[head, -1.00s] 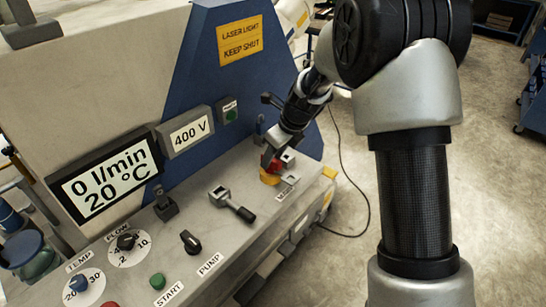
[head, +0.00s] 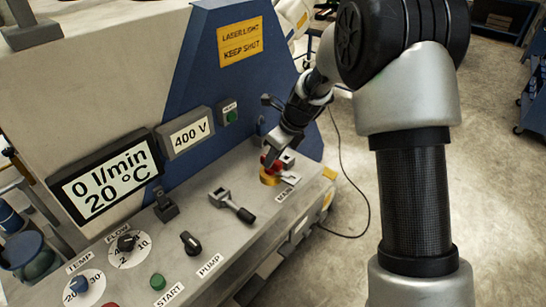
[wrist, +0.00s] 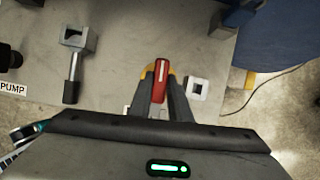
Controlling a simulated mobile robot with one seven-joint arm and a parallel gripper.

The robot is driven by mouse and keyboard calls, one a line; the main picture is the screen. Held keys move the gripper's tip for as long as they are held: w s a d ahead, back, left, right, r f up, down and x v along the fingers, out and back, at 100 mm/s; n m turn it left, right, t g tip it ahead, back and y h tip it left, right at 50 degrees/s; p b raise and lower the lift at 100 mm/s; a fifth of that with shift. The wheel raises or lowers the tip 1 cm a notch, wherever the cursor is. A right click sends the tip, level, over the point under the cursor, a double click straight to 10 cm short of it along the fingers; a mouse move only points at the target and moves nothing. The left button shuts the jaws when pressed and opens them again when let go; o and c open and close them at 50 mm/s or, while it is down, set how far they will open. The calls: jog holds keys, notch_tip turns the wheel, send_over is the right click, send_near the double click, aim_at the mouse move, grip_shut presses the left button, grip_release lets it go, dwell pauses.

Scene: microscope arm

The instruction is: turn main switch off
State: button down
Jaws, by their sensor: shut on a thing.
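The main switch is a red handle (head: 271,163) on a yellow round base (head: 269,180), on the sloped grey panel below the blue cover. The fingers hide part of the handle and base.
A grey hasp-like lever (head: 232,205) lies left of the switch, near the PUMP knob (head: 190,242). The 400 V display (head: 189,134) is on the upright face. A cable runs along the floor.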

jog(key=n+p, duration=0.1)
jog(key=n, duration=0.1)
jog(key=n+g+y+p, duration=0.1)
jog(key=n, duration=0.1)
jog(key=shift+w+d+r+n+g, duration=0.1)
jog(key=shift+w+r+n+g, duration=0.1)
jog(key=shift+n+g, duration=0.15)
jog(key=n+g+p, duration=0.1)
jog(key=n, duration=0.2)
jog(key=shift+w+f+n+p, duration=0.1)
jog(key=shift+n+p, duration=0.2)
jog(key=shift+n, duration=0.05)
jog(key=n+g, duration=0.1)
jog(key=n, duration=0.1)
jog(key=n+g+p, duration=0.1)
jog(key=n, duration=0.1)
jog(key=shift+w+n+h, duration=0.15)
jog(key=shift+n+h, duration=0.15)
jog(key=shift+w+n+g+h+p, duration=0.1)
jog(key=shift+n+g+h+p, duration=0.4)
jog(key=shift+n, duration=1.6)
jog(key=c, duration=1.6)
grip_release()
jog(key=shift+c, duration=0.2)
jog(key=p+v, duration=0.4)
jog(key=v, duration=1.3)
jog(key=shift+w+a+p, duration=0.2)
jog(key=shift+a+p, duration=0.1)
